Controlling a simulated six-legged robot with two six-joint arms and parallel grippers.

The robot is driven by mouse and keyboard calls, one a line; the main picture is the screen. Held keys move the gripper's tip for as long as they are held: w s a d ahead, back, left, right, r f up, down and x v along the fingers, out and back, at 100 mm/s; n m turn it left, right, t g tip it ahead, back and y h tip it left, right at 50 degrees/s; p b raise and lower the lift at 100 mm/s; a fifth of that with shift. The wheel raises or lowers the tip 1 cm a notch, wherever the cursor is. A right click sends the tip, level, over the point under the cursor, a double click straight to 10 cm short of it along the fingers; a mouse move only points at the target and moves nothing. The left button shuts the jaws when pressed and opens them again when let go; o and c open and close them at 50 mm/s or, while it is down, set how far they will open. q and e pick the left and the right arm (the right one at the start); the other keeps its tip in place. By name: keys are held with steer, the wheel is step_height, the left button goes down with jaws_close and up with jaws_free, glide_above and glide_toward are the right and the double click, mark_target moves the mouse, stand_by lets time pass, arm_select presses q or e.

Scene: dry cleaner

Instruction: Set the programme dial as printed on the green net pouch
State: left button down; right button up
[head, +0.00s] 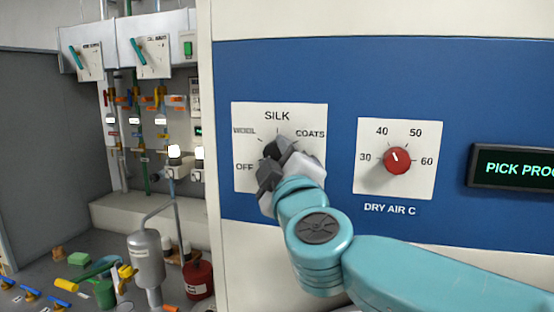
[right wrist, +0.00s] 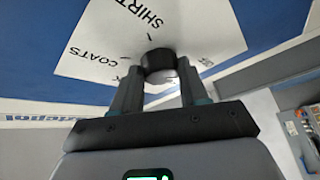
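The programme dial's white plate (head: 240,122) is on the blue machine panel, with OFF, WOOL, SILK and COATS readable in the head view. My right gripper (head: 273,163) is at the dial and covers most of it. In the right wrist view the dark round programme dial (right wrist: 158,64) sits between the two fingers, which appear to touch it on both sides. SHIRTS and COATS show on the plate there (right wrist: 105,40). The dial's pointer is hidden, so its setting cannot be read. I cannot make out the green net pouch. My left gripper is out of view.
A red dial (head: 397,160) marked DRY AIR C is right of the programme plate, near my right arm. A dark display (head: 515,168) reads "PICK PROC", cut off at the edge. Pipes, valves, a grey tank (head: 146,258) and a red canister (head: 199,279) stand at left.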

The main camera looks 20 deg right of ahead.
steer(key=shift+a+f, duration=0.1)
steer(key=shift+f, duration=0.15)
